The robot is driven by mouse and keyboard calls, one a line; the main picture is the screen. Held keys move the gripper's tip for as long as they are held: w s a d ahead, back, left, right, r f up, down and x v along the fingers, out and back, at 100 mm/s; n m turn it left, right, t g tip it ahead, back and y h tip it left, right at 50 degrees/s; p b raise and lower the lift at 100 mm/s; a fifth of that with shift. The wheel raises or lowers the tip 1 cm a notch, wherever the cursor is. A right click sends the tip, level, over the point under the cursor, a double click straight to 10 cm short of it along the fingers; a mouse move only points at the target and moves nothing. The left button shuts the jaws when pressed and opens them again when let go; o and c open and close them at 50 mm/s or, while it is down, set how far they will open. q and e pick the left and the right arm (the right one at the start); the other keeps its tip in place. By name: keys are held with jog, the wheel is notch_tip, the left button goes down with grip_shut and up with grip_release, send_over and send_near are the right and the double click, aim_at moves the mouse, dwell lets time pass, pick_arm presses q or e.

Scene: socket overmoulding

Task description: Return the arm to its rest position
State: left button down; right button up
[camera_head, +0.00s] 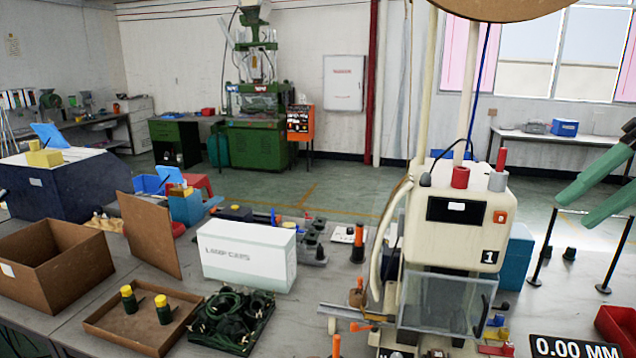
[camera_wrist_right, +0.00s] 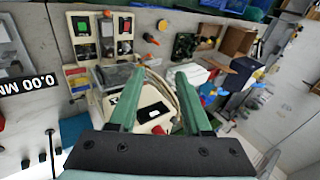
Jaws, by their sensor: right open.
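My right gripper (camera_head: 579,207) comes in from the right edge of the head view, its two green fingers pointing down and left. It is raised above the table, to the right of the white moulding machine (camera_head: 452,225), and apart from it. In the right wrist view my right gripper (camera_wrist_right: 158,76) shows two green fingers spread apart with nothing between them. The machine (camera_wrist_right: 152,108) lies beyond the fingers there. My left gripper is in neither view.
Two black posts (camera_head: 545,250) with a bar stand below my right gripper. A blue box (camera_head: 517,255) is beside the machine. On the left are a cardboard box (camera_head: 50,265), a white carton (camera_head: 248,255), a shallow tray (camera_head: 105,318) and a black tray of cables (camera_head: 230,320).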

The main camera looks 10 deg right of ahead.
jog(key=w+a+f+m+t+y, duration=0.1)
jog(key=a+f+m+y, duration=0.2)
jog(key=f, duration=1.9)
jog(key=w+a+f+m+t+y, duration=0.15)
jog(key=a+f, duration=0.25)
jog(key=f, duration=1.7)
jog(key=s+f+n+g+h, duration=0.1)
jog(key=s+f+n+h, duration=0.25)
jog(key=f, duration=0.45)
jog(key=s+f+n+g+h, duration=0.1)
jog(key=s+f+n+h, duration=0.2)
jog(key=f+h, duration=0.35)
jog(key=s+a+n+t+y, duration=0.1)
jog(key=s+a+n+t, duration=0.1)
jog(key=a, duration=0.7)
jog(key=s+a+f+n+t+y, duration=0.1)
jog(key=s+a+n+t, duration=0.1)
jog(key=a, duration=0.8)
jog(key=shift+a+n, duration=0.3)
jog(key=shift+n, duration=0.4)
